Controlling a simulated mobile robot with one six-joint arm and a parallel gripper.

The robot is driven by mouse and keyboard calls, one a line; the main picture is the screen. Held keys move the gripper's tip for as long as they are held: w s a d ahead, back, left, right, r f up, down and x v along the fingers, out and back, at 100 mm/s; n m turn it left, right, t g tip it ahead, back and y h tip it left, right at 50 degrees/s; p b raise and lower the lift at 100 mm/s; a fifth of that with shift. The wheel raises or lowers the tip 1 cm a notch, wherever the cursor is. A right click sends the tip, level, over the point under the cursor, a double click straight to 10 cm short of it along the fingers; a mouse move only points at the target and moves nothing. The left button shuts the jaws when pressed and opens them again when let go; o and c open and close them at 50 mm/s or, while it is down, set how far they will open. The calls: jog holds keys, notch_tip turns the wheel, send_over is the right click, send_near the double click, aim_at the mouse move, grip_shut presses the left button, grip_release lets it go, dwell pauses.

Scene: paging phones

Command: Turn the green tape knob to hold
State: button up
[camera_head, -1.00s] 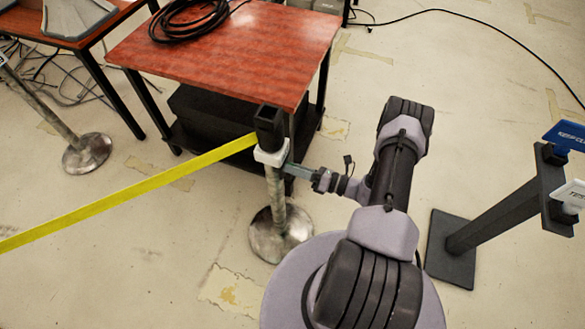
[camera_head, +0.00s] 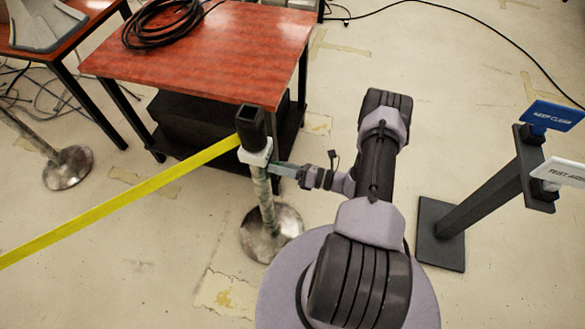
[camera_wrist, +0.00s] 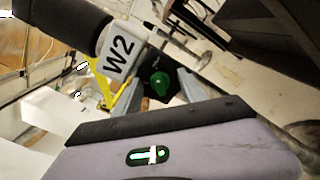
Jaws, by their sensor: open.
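The green knob (camera_wrist: 159,83) shows in the wrist view on the side of the post's head, beside a white collar (camera_wrist: 120,58) marked W2. In the head view the stanchion has a black head (camera_head: 250,126) and white collar (camera_head: 257,154); the knob cannot be made out there. Yellow tape (camera_head: 130,198) runs from the head to the lower left. My gripper (camera_head: 277,169) is at the right side of the post just below the collar. In the wrist view its open fingers lie on either side of the knob; I cannot tell whether they touch it.
A red-topped table (camera_head: 205,55) with a coiled black cable (camera_head: 160,22) stands behind the post. A black sign stand (camera_head: 480,205) with blue (camera_head: 553,116) and white (camera_head: 560,172) signs is at right. Another post base (camera_head: 68,168) is at left. Floor between is mostly clear.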

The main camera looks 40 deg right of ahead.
jog(key=p+v, duration=0.2)
jog(key=v, duration=1.5)
jog(key=shift+s+p, duration=0.2)
jog(key=shift+p, duration=0.15)
jog(key=shift+d, duration=0.15)
jog(key=w+a+r+n+g+h, duration=0.1)
jog(key=w+a+r+n+g, duration=0.25)
jog(key=r+n, duration=0.4)
jog(key=w+a+r+n+g, duration=0.2)
jog(key=a+r+n+g, duration=0.25)
jog(key=r, duration=0.55)
jog(key=w+a+r+n+g+h, duration=0.1)
jog(key=w+a+r+n+g, duration=0.15)
jog(key=r+n+g, duration=0.45)
jog(key=s+a+r+n+t+h, duration=0.3)
jog(key=s+a+r+n, duration=0.2)
jog(key=a+r+n, duration=0.2)
jog(key=s+a+r+n+t+h, duration=0.3)
jog(key=s+a+r+n, duration=0.3)
jog(key=a+r, duration=0.3)
jog(key=shift+s+a+r+n+t+h, duration=0.2)
jog(key=shift+a+r+n+t+h, duration=0.1)
jog(key=shift+n+h, duration=0.3)
